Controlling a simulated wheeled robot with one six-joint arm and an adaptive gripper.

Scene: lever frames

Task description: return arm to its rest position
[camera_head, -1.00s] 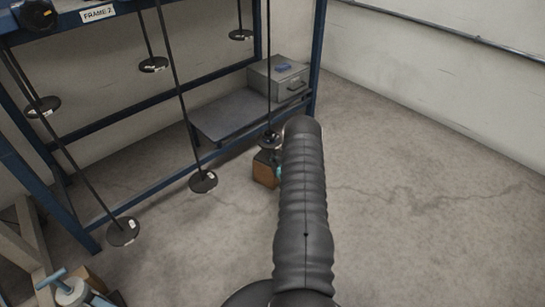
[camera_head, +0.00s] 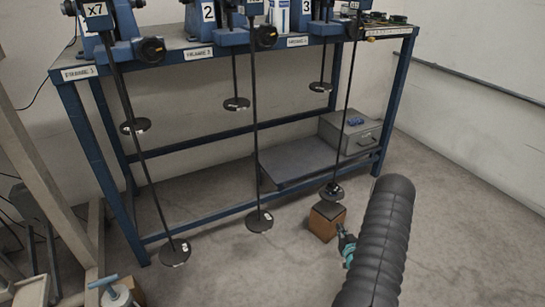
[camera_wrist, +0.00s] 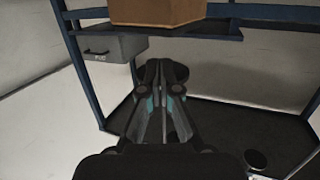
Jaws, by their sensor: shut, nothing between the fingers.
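My arm extends up from the lower right of the head view. My gripper (camera_head: 343,232) shows only in part beside it, with a teal spot, close to a brown block (camera_head: 326,222) on the floor. In the wrist view my gripper (camera_wrist: 160,68) has its fingers together, with nothing between them. The brown block (camera_wrist: 158,12) is at the top of that view, apart from the fingertips. Part of my gripper is hidden behind the arm in the head view.
A blue lever bench (camera_head: 200,206) carries several hanging rods with black discs; one disc (camera_head: 332,191) hangs just above the block. A grey box (camera_head: 349,132) sits on the low shelf (camera_head: 295,166). Floor (camera_head: 460,210) at right is clear. An object with a light-blue handle (camera_head: 115,292) stands lower left.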

